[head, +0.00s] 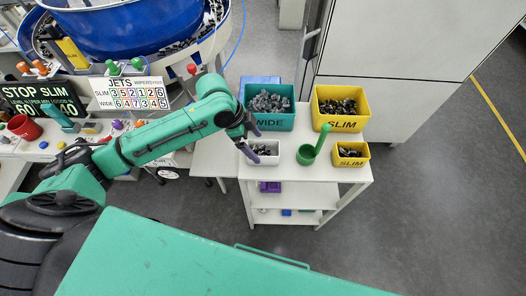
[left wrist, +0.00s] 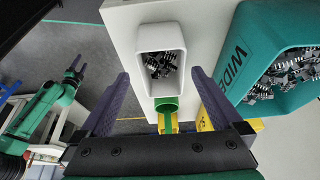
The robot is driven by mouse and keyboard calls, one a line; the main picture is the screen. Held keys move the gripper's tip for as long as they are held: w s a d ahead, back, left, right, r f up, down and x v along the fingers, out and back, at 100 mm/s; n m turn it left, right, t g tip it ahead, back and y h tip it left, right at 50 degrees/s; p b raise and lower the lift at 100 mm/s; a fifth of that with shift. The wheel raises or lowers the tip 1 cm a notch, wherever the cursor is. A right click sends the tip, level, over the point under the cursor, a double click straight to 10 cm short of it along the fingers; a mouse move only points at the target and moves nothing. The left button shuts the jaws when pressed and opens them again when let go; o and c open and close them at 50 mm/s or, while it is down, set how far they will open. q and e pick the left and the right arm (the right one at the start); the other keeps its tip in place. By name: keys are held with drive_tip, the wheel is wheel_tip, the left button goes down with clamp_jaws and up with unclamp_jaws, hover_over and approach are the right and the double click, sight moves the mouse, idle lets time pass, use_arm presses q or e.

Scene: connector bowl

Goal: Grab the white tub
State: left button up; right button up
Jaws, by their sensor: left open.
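The white tub (head: 268,160), with small dark parts in it, stands on the near left corner of the white cart's top. My left gripper (head: 254,143) has purple fingers and is open and empty at the tub's left side in the head view. In the left wrist view the tub (left wrist: 163,90) lies ahead between the two spread fingers (left wrist: 160,74), and no contact shows. My right gripper (left wrist: 75,69) appears small at the left of the left wrist view; its jaw state is unclear. It is not in the head view.
A teal WIDE bin (head: 268,122) stands behind the tub. A green cup (head: 306,155) with an upright handle stands to its right. Two yellow SLIM bins (head: 340,122) (head: 352,163) stand farther right. A grey cabinet (head: 385,55) stands behind the cart (head: 318,178).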

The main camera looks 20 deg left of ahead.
sight(262, 151)
use_arm(q)
drive_tip(key=x, duration=0.2)
drive_tip(key=p+x, duration=0.1)
drive_tip(key=x, duration=0.1)
drive_tip(key=shift+w+f, duration=0.25)
drive_tip(key=shift+f, duration=0.15)
drive_tip(key=shift+s+d+f, duration=0.1)
drive_tip(key=shift+d+f, duration=0.1)
drive_tip(key=shift+f, duration=0.05)
drive_tip(key=c, duration=1.3)
drive_tip(key=shift+c, duration=0.2)
use_arm(e)
drive_tip(key=shift+w+a+r, duration=0.1)
drive_tip(key=shift+w+r, duration=0.25)
drive_tip(key=shift+w, duration=0.3)
drive_tip(key=shift+w+a+r, duration=0.1)
drive_tip(key=shift+w+r, duration=0.25)
drive_tip(key=shift+w, duration=0.25)
use_arm(q)
drive_tip(key=shift+r, duration=0.1)
